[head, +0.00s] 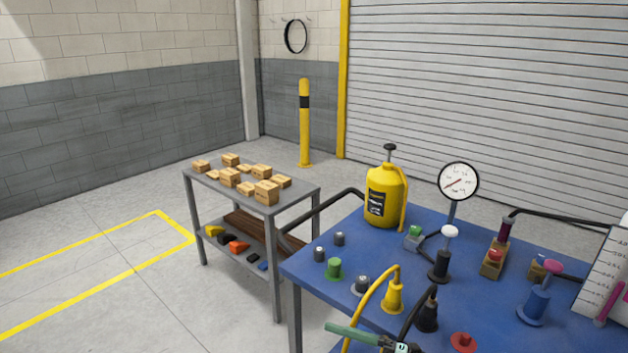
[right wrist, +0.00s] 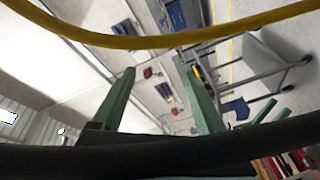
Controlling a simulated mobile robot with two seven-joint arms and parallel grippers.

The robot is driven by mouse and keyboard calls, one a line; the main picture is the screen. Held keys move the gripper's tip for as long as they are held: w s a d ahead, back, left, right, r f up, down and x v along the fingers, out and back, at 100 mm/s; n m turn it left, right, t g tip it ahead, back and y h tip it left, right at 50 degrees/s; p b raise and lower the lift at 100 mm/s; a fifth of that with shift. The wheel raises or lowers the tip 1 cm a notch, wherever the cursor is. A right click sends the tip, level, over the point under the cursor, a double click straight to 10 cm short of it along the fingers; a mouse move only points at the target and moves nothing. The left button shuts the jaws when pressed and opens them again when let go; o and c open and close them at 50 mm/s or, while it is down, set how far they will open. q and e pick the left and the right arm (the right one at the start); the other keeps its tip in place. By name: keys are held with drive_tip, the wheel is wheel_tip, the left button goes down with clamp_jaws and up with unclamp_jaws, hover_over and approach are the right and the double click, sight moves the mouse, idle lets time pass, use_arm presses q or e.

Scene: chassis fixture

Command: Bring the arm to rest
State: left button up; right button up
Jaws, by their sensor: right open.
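My right gripper (right wrist: 155,66) shows in the right wrist view as two green fingers, spread apart with nothing visible between them. A yellow hose crosses the top of that view, close to the camera, and a thick dark band crosses the bottom. In the head view a green bar (head: 352,334) with a dark, pale-marked end lies at the bottom edge, by the yellow hose (head: 368,302) and a black hose (head: 411,309). I cannot tell whether this bar is part of my right gripper.
The blue-topped table (head: 330,218) carries a yellow canister (head: 385,197), a round gauge (head: 459,181), and several coloured plugs and knobs. A grey cart (head: 305,193) with small boxes stands to its left. A yellow post (head: 304,125) stands behind. The floor at left is clear.

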drive_tip(key=s+d+f+m+t+h, duration=0.1)
drive_tip(key=s+d+f+m+h, duration=0.5)
drive_tip(key=s+f+m, duration=0.4)
drive_tip(key=s+d+f+m+t+h, duration=0.1)
drive_tip(key=s+d+f+m+h, duration=0.5)
drive_tip(key=m, duration=0.7)
drive_tip(key=s+f+h, duration=0.2)
drive_tip(key=s+f, duration=0.2)
drive_tip(key=f, duration=0.1)
drive_tip(key=shift+d+f, duration=0.35)
drive_tip(key=shift+s, duration=0.1)
